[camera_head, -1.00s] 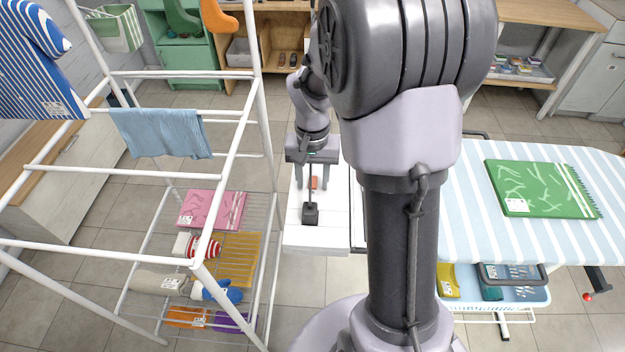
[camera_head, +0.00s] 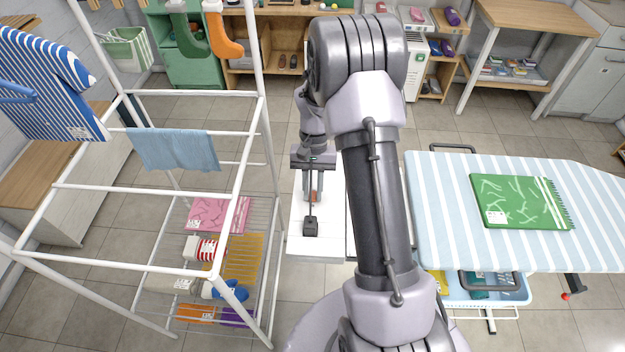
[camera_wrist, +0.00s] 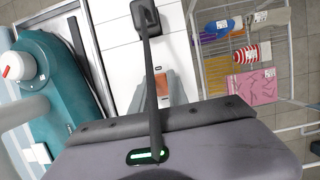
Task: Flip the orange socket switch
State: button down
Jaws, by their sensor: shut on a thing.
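The orange socket switch (camera_head: 314,197) is a small orange block on a white surface (camera_head: 300,245). It also shows in the wrist view (camera_wrist: 161,84), between my two grey fingers. My gripper (camera_head: 312,196) points down over the white surface. Its fingers are close together and shut on the orange switch. The fingers and the gripper body partly hide the switch, so its tilt cannot be told. A black block (camera_head: 311,228) with a thin dark rod or cord stands just in front of the switch.
A white drying rack (camera_head: 262,150) with cloths stands close on the left. An ironing board (camera_head: 440,230) with a green towel (camera_head: 520,201) lies on the right. In the wrist view, a teal appliance (camera_wrist: 55,80) lies left of the white surface.

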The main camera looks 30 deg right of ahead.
aim_at(313, 191)
jog(key=c, duration=1.3)
grip_release()
jog(key=p+v, duration=0.2)
jog(key=v, duration=0.5)
jog(key=shift+w+d+r, duration=0.1)
jog(key=shift+r, duration=0.05)
